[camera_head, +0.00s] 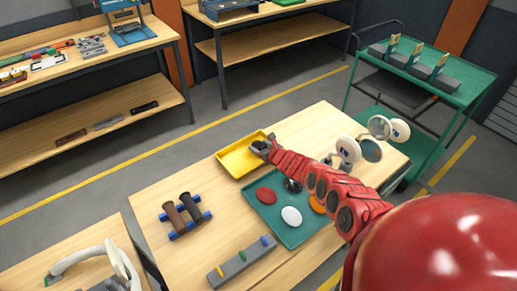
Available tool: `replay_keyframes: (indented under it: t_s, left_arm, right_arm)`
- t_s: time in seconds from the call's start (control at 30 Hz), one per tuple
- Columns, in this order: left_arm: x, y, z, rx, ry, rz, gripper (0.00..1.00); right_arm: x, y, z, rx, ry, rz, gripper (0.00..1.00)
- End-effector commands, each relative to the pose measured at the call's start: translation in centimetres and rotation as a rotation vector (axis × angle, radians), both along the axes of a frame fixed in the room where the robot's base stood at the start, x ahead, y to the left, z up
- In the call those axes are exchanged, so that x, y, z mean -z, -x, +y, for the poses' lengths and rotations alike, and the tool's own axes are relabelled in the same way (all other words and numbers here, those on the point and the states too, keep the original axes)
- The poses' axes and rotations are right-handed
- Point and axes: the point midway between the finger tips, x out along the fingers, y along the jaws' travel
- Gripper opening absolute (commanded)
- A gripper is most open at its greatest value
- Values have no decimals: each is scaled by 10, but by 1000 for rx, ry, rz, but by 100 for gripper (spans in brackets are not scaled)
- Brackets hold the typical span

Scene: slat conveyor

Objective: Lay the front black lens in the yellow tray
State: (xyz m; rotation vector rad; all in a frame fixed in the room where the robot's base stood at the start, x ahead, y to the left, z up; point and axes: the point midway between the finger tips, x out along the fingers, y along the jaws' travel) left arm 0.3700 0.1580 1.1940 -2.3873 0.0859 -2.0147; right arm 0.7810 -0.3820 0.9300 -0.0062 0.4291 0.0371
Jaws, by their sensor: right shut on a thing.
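The yellow tray (236,160) lies on the wooden table, left of the green tray (268,213). My right gripper (261,146) is over the right part of the yellow tray, at the end of the red arm reaching in from the right. It is shut on a small dark thing, which looks like a black lens (257,144). I cannot tell whether it touches the tray floor. Another black lens (292,185) lies in the green tray beside my arm. My left gripper is not in view.
The green tray also holds a red lens (266,195), a white lens (291,216) and an orange lens (317,204), partly hidden by my arm. White-rimmed mirrors (372,150) stand right.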

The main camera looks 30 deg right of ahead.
Motion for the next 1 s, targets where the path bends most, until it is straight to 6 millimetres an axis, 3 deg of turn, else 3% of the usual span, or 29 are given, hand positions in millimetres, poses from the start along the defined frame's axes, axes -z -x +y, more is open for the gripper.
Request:
replay_keyframes:
  t_s: [0.57,0.6,0.7,0.73,1.0]
  left_arm:
    - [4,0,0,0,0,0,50]
    - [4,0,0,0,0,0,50]
    - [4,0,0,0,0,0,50]
    - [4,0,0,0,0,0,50]
    - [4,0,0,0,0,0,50]
  right_arm:
    - [12,0,0,0,0,2,24]
    - [12,0,0,0,0,3,77]
    - [13,1,0,0,0,4,95]
    - [13,1,0,0,0,4,100]
    - [14,1,0,0,-1,6,100]
